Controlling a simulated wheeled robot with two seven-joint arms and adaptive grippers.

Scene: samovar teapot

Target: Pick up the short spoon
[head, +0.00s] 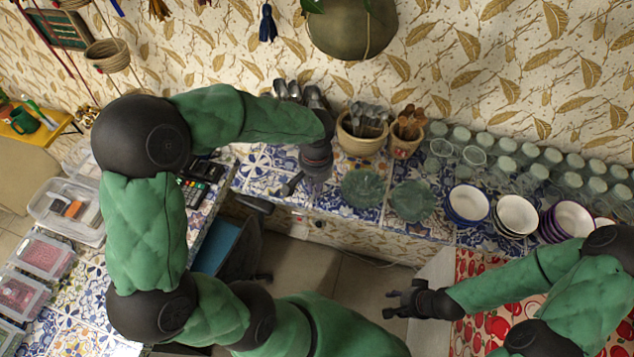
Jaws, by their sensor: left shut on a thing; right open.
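My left gripper (315,178) hangs over the blue-and-white tiled counter, just left of the green glass dishes. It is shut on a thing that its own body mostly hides. A slim dark piece (290,185) shows beside it at the left; I cannot tell whether this is the short spoon. Metal spoons (368,112) stand in a woven pot (360,143) behind the gripper to the right. Wooden spoons (410,118) stand in a smaller pot (404,147) beside it. My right gripper (393,301) is open and empty, low near the red-patterned cloth.
Green glass dishes (363,188), stacked bowls (516,214) and several lidded jars (548,157) fill the counter to the right. A card terminal (197,185) and clear boxes (66,209) are on the left. Open floor (345,282) lies between the counters.

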